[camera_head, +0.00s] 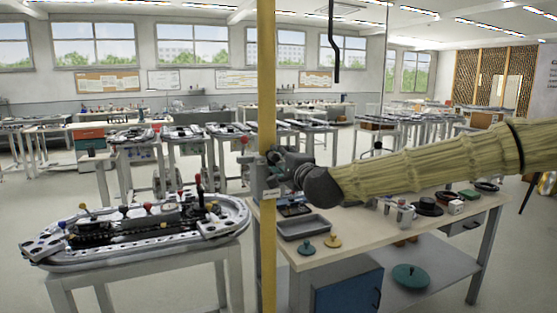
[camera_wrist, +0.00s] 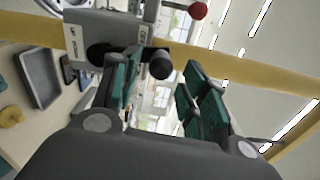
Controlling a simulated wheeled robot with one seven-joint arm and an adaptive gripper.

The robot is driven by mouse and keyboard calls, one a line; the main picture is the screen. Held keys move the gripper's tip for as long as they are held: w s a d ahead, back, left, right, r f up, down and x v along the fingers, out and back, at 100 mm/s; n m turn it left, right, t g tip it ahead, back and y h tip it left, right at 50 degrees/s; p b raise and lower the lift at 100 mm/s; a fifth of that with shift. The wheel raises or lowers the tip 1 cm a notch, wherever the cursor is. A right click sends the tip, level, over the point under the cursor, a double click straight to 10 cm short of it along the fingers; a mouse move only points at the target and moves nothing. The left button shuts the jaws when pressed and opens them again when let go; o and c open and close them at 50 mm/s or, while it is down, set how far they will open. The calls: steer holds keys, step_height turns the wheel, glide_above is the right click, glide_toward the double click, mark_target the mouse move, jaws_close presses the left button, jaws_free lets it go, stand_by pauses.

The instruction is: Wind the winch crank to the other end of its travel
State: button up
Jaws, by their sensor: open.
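The winch (camera_wrist: 92,40) is a grey box fixed to a yellow post. It shows in the head view (camera_head: 261,178) partly behind my gripper. A dark rounded knob (camera_wrist: 160,64) stands out from it, in front of the post. A red ball (camera_wrist: 198,11) sits above and to the left of the winch in the head view (camera_head: 243,140). I cannot tell for sure which of the two is the crank's grip. My gripper (camera_wrist: 161,70) is open, with its green-padded fingers on either side of the dark knob. It is at the post in the head view (camera_head: 281,160). Contact is unclear.
A workbench (camera_head: 350,235) with a grey tray (camera_head: 303,228) and small parts stands right of the post, below my arm. A ring track table (camera_head: 140,235) stands on the left. Air above the bench is clear.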

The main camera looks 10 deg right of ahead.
steer(key=s+d, duration=0.2)
steer(key=s, duration=0.8)
steer(key=shift+w+a+p, duration=0.15)
steer(key=shift+p, duration=0.2)
steer(key=w+n+p, duration=0.3)
steer(key=n+p, duration=0.3)
steer(key=p, duration=0.2)
steer(key=w+a+n+p, duration=0.1)
steer(key=w+n+p, duration=0.2)
steer(key=n+p, duration=0.3)
steer(key=w+a+n+p, duration=0.1)
steer(key=w+n+p, duration=0.3)
steer(key=p, duration=0.8)
steer(key=shift+w+a+n, duration=0.1)
steer(key=shift+a+n, duration=0.15)
steer(key=shift+n, duration=0.95)
steer(key=shift+w+a+f, duration=0.1)
steer(key=shift+w, duration=0.6)
